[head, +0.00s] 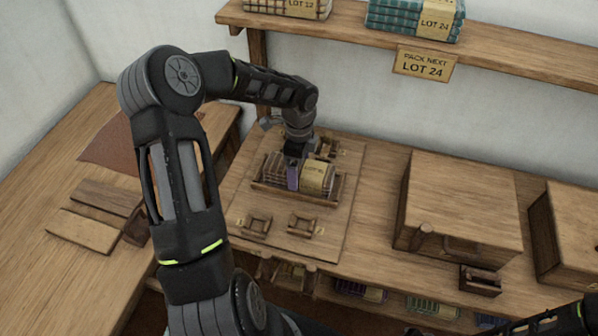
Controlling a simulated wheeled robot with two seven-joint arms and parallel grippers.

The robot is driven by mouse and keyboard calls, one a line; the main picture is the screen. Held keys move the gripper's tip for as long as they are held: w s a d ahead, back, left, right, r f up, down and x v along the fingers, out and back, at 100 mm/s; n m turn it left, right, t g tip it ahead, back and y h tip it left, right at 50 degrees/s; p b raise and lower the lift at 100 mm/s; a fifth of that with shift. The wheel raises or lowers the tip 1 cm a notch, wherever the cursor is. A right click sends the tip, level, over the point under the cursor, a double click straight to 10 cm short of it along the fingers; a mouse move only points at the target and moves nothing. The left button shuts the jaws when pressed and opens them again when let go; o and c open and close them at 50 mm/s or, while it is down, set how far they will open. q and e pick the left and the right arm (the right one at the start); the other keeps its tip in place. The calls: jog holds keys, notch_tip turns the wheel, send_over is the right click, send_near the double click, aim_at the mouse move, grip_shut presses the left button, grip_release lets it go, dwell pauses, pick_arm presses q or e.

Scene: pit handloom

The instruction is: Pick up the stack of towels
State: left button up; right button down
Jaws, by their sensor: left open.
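A stack of folded, striped towels with a tan paper band (318,177) lies in a low wooden cradle (297,198) on a board on the bench. The lettering on its band is too small to read. My left gripper (293,174) is open and points down at the stack from above. One purplish finger shows in front of the towels, left of the band. The far finger is hidden, and I cannot tell whether the fingers touch the cloth. Part of my right arm shows at the bottom right corner, its gripper out of view.
A wall shelf (510,58) holds a LOT 12 stack (287,8) and a green LOT 24 stack (412,18). A sign (424,64) reads "PACK NEXT LOT 24". A wooden box (460,195) stands right of the board. Small wooden holders (302,224) sit in front of the cradle.

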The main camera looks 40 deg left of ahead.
pick_arm(q)
jog(key=shift+f, duration=0.15)
jog(key=shift+c, duration=0.3)
jog(key=c, duration=1.5)
